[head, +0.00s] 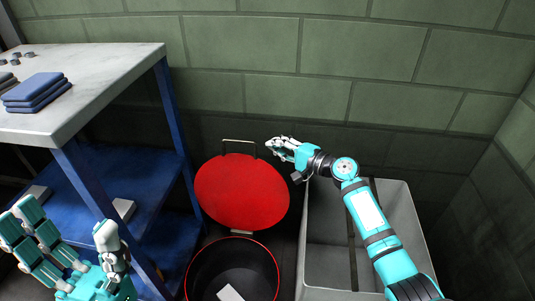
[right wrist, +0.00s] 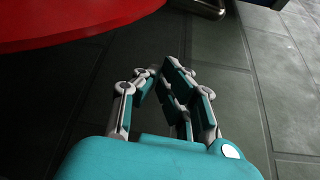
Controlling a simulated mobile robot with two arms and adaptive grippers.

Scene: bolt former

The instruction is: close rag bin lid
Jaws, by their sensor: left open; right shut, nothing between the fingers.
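The rag bin (head: 205,270) is a round dark bin with a red rim, and its inside shows in the head view. Its red round lid (head: 240,190) stands raised behind the opening, with a thin handle or bracket (head: 238,142) at its top. The lid's red edge also shows at the top left of the right wrist view (right wrist: 60,18). My right gripper (head: 272,146) is shut and empty, to the right of the lid's upper edge and apart from it. My left gripper (head: 72,245) is open and empty at the lower left, in front of the blue shelf.
A grey open crate (head: 408,215) stands right of the bin, under my right arm. A workbench (head: 110,75) with blue legs stands at the left, holding folded blue cloths (head: 38,90) and small metal parts. A green block wall (head: 290,60) closes the back.

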